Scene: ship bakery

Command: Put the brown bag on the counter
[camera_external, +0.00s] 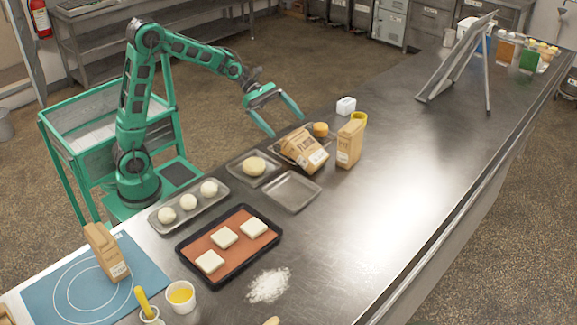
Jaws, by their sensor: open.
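A brown paper bag marked as flour (305,152) lies tilted beside the small metal trays, and seems to rest on a tray's edge. A second brown bag (350,145) stands upright on the steel counter (400,170) just to its right. A third brown bag (106,254) stands on the blue mat (65,290) at the front left. My gripper (287,126) is open and empty, with its green fingers pointing down above and just behind the tilted bag. I cannot tell whether the fingers touch it.
An empty metal tray (291,204), a tray with one dough ball (240,177) and a tray of dough balls (161,230) are close by. A black tray (188,259) holds white dough squares. Loose flour (268,285) lies in front. The counter's right side is clear up to a metal stand (447,70).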

